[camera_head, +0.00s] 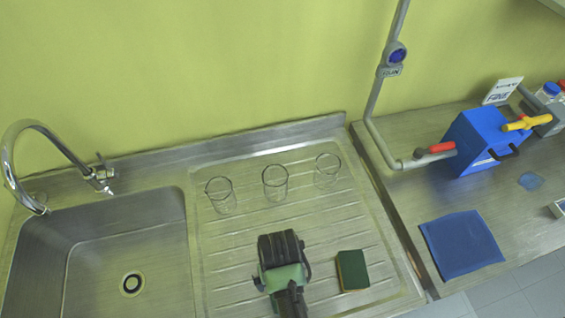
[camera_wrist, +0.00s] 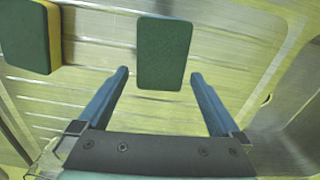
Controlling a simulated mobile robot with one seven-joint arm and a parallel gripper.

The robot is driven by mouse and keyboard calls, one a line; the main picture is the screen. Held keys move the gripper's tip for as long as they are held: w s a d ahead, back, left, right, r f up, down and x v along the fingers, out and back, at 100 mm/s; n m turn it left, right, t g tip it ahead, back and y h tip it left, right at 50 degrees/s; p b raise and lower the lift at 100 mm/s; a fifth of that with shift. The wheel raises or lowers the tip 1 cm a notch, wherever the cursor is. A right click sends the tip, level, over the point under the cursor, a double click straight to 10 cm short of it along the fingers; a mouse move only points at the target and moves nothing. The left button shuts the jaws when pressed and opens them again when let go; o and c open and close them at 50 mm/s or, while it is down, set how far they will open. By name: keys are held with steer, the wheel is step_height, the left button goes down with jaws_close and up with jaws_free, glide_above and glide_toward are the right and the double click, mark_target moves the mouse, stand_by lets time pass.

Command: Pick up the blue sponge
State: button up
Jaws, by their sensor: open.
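My gripper (camera_wrist: 159,75) is open and empty in the wrist view, its two blue fingers apart. A sponge with a dark green top (camera_wrist: 163,52) lies on the ribbed steel just beyond and between the fingertips. Only its top shows clearly, so its body colour is hard to tell; I take it for the blue sponge. In the head view my gripper (camera_head: 282,262) is above the drainboard and hides this sponge. A second sponge, green on top with a yellow side (camera_wrist: 30,35), lies left of it; it also shows right of my gripper in the head view (camera_head: 352,270).
Several glass beakers stand behind my gripper, one at the middle (camera_head: 275,183). The sink basin (camera_head: 105,250) and tap (camera_head: 40,130) are at left. A blue mat (camera_head: 462,243) and a blue box (camera_head: 483,142) are on the right counter. The drainboard's ribs are otherwise mostly clear.

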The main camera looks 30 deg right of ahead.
steer(key=shift+a+f, duration=0.1)
steer(key=shift+f, duration=1.3)
steer(key=shift+c, duration=0.2)
steer(key=c, duration=1.1)
step_height(320, 180, up, 10)
steer(key=shift+r+b, duration=0.1)
steer(key=shift+b, duration=0.35)
